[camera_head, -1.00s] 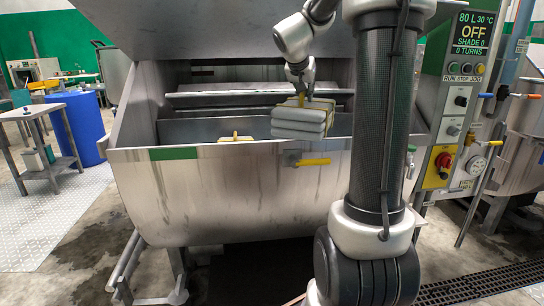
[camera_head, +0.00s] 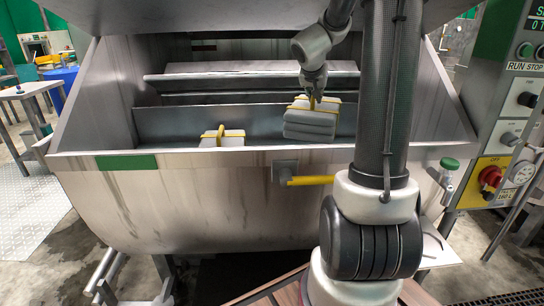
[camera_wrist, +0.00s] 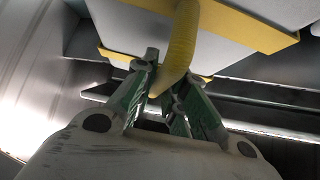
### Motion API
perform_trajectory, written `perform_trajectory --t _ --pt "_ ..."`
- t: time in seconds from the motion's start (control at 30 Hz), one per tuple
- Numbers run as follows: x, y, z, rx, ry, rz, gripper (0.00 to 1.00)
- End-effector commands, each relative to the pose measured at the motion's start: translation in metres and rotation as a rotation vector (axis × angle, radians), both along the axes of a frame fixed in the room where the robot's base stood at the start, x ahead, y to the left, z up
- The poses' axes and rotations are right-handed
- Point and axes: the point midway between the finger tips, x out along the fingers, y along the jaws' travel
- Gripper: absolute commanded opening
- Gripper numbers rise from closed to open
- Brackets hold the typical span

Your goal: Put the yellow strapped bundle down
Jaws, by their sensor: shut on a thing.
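A grey-white bundle with yellow straps (camera_head: 309,124) hangs from my gripper (camera_head: 315,96) over the opening of the steel drum machine (camera_head: 200,200). In the wrist view, my gripper (camera_wrist: 160,92) is shut on the bundle's yellow strap loop (camera_wrist: 181,45), and the pale bundle body (camera_wrist: 130,25) fills the top. A second yellow-strapped bundle (camera_head: 222,141) sits inside the trough to the left, partly hidden by the front rim. I cannot tell whether the held bundle touches anything beneath it.
A control panel (camera_head: 510,120) with a red knob stands at the right. A yellow-handled lever (camera_head: 310,181) sticks out of the machine's front. A small table (camera_head: 25,90) and blue barrel (camera_head: 62,78) stand at the left. Inside the trough, room shows between the bundles.

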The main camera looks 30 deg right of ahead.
Motion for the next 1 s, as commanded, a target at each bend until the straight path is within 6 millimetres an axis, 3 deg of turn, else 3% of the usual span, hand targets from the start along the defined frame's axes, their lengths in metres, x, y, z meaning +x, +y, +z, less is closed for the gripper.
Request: perform_trajectory --t 0.4,0.83,1.0 --pt "-0.001 0.001 -0.056 -0.001 -0.002 -0.009 0.00" --pt "-0.001 0.001 -0.098 -0.002 0.000 -0.010 0.00" --pt "-0.001 0.000 -0.104 -0.002 -0.003 -0.011 0.00"
